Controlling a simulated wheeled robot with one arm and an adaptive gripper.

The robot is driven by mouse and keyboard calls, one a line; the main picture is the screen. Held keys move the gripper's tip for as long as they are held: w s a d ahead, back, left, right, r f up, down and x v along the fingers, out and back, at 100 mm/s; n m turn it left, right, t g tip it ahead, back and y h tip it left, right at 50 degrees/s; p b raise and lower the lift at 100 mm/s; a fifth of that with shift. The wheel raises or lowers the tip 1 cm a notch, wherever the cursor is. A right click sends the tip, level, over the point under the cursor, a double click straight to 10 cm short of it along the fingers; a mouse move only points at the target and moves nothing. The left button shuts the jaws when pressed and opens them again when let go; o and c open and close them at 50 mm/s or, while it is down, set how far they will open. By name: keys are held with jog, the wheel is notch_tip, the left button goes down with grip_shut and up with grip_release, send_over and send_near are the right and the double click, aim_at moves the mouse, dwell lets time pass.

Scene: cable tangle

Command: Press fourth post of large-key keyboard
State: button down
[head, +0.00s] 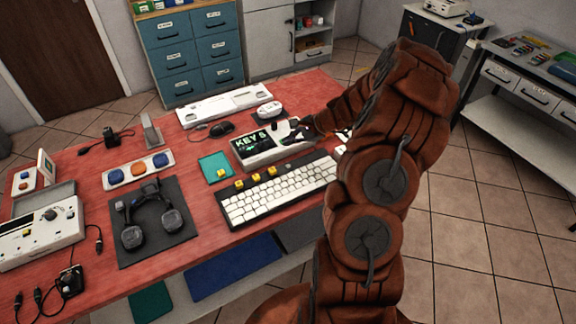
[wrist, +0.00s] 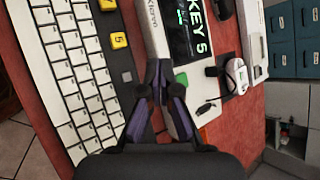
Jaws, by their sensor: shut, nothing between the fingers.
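The large-key keyboard (head: 280,192) has white keys and a dark strip along its far edge. Yellow posts stand along that strip, including one (head: 271,169) near its middle. The wrist view shows the keyboard (wrist: 75,75) at left, with a marked yellow post (wrist: 118,40) and a small grey square (wrist: 126,76) farther along the strip. A box with a screen (head: 252,140) reading "KEY 5" stands behind the keyboard. My gripper (wrist: 159,82) is shut and empty, between the strip and a green button (wrist: 182,80) on the box.
A dark mat with headphones (head: 152,220) and a three-button panel (head: 138,170) are at left.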

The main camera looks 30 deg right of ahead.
aim_at(290, 167)
jog(key=shift+f+b, duration=2.55)
jog(key=shift+f, duration=1.85)
jog(key=shift+f, duration=0.15)
jog(key=shift+f+b, duration=0.3)
jog(key=shift+f, duration=0.35)
jog(key=shift+r, duration=0.85)
jog(key=shift+r+p, duration=1.6)
jog(key=shift+r, duration=0.9)
